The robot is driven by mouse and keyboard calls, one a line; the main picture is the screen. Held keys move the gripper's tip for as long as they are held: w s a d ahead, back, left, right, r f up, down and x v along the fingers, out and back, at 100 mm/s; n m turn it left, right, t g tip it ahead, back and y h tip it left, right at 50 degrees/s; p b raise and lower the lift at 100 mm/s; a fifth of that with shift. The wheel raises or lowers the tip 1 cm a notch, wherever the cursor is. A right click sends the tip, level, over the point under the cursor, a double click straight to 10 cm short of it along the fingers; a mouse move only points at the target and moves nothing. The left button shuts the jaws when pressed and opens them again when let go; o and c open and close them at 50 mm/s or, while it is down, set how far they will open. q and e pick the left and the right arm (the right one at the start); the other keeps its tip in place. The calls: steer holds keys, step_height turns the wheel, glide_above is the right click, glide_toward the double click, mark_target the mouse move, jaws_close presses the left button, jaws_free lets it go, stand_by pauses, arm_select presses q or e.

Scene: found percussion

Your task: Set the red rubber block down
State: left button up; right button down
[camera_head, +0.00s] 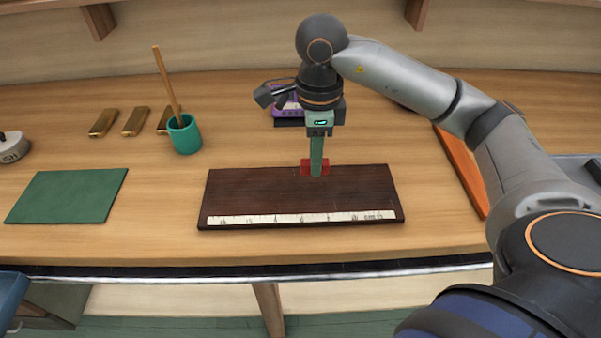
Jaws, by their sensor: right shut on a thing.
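The red rubber block (306,169) shows as small red parts on both sides of my right gripper's green finger. My right gripper (316,172) points straight down and is shut on the block. The block is at the back edge of a dark brown board (260,195) with a white marked strip along its front. I cannot tell whether the block touches the board or hangs just above it. The finger hides the middle of the block. My left gripper is not in view.
A green mat (68,196) lies at the left. A teal cup (184,136) with a wooden stick stands behind the board's left side. Several brass bars (134,122) lie at the back left. A purple device (287,112) stands behind my gripper. An orange board (460,165) is at the right.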

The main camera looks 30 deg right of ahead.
mark_target(303, 159)
steer(key=w+f, duration=0.1)
steer(key=w+a+f, duration=0.1)
steer(key=shift+a+f, duration=0.2)
steer(key=shift+f, duration=0.2)
steer(key=shift+w+a+f, duration=0.1)
steer(key=shift+w+f, duration=0.05)
steer(key=shift+f, duration=1.75)
steer(key=c, duration=0.7)
jaws_free()
step_height(303, 159, up, 12)
steer(key=p, duration=0.1)
steer(key=shift+r, duration=0.15)
